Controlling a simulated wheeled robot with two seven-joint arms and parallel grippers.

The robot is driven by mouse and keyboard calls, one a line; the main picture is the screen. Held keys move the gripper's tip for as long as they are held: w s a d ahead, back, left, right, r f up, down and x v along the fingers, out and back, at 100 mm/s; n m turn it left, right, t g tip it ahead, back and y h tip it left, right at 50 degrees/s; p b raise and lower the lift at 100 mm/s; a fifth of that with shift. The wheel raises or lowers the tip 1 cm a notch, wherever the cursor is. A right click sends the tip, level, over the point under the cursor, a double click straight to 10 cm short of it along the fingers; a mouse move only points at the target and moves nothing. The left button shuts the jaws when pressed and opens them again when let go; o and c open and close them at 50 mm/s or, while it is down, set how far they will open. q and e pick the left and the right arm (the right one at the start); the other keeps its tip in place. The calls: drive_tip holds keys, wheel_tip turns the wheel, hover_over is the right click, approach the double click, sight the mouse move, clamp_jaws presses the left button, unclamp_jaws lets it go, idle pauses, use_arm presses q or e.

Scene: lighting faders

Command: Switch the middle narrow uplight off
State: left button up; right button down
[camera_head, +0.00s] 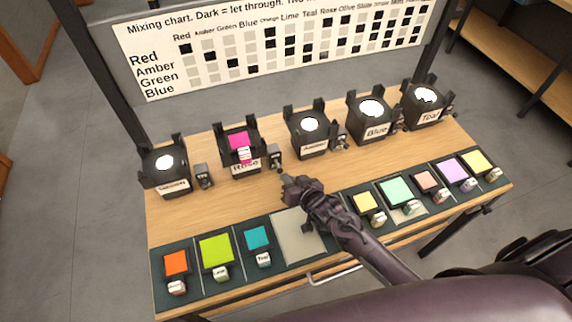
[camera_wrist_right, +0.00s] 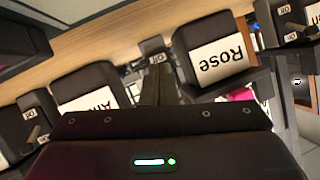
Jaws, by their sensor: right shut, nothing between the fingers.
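Five black uplights stand in a row on the wooden table. The middle one, labelled Amber (camera_head: 311,126), glows white on top, with a small switch box (camera_head: 341,143) at its right. The uplight labelled Rose (camera_head: 241,142) is to its left, covered by a magenta gel, with its own switch box (camera_head: 276,158) between the two. My right gripper (camera_head: 291,182) is shut and empty just in front of Rose's switch box. In the right wrist view, its fingers (camera_wrist_right: 158,85) point at a box (camera_wrist_right: 155,58) beside the Rose label (camera_wrist_right: 217,61); contact is unclear. My left gripper is out of view.
Coloured gel squares, including an orange one (camera_head: 176,262) and a lime one (camera_head: 216,250), lie on dark panels along the front edge. A bare grey panel (camera_head: 304,247) lies beneath my right arm. A mixing chart (camera_head: 270,50) stands behind the uplights.

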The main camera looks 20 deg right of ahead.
drive_tip(key=shift+f, duration=0.2)
idle(0.6)
drive_tip(key=shift+r+p, duration=0.8)
